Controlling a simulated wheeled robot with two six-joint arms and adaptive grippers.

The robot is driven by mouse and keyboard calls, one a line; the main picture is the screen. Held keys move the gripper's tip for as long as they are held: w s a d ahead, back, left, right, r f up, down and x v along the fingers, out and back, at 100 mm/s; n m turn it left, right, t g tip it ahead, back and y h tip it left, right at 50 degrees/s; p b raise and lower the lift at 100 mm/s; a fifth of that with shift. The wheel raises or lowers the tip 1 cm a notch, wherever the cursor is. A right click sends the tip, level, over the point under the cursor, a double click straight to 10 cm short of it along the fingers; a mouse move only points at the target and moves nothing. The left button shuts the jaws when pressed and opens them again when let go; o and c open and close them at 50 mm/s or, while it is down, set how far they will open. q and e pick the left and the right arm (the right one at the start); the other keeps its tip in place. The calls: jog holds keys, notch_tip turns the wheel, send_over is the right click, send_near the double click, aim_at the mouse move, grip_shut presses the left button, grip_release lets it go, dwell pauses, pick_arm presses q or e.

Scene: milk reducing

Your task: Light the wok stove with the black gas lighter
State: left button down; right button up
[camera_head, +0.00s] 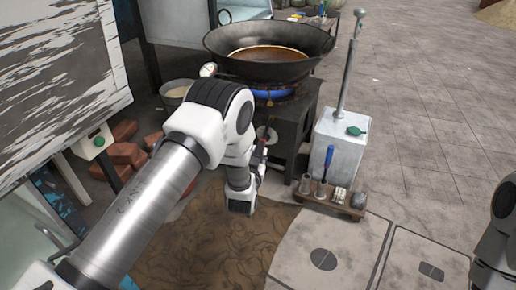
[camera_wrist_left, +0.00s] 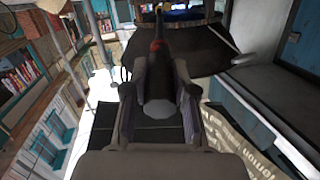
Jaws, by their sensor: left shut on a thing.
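The wok stove (camera_head: 291,125) is a dark box-shaped stand with a wide black wok (camera_head: 222,68) on top, holding brown liquid. A blue band (camera_head: 270,93) shows under the wok; I cannot tell whether it is flame. My left gripper (camera_head: 260,168) is low in front of the stove, its jaws partly hidden by my arm. In the left wrist view, my left gripper (camera_wrist_left: 160,85) is shut on the black gas lighter (camera_wrist_left: 158,68), a dark rod with a red part, pointing away from the gripper. My right gripper is out of view; only part of my right arm shows.
A grey metal block (camera_head: 336,145) with a tall pipe and green knob stands right of the stove. A wooden rack (camera_head: 327,203) with small jars is in front of it. Red bricks (camera_head: 125,155) and a bowl (camera_head: 176,90) lie left. Paved floor (camera_head: 430,110) is clear at right.

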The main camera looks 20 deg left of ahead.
pick_arm(q)
jog(key=d+f+p+v, duration=0.1)
jog(key=d+p+v, duration=0.1)
jog(key=p+v, duration=0.4)
jog(key=d+f+p+v, duration=0.1)
jog(key=p+v, duration=0.4)
jog(key=v, duration=1)
jog(key=shift+d+f+p, duration=0.4)
jog(key=shift+d, duration=0.4)
jog(key=shift+w, duration=0.1)
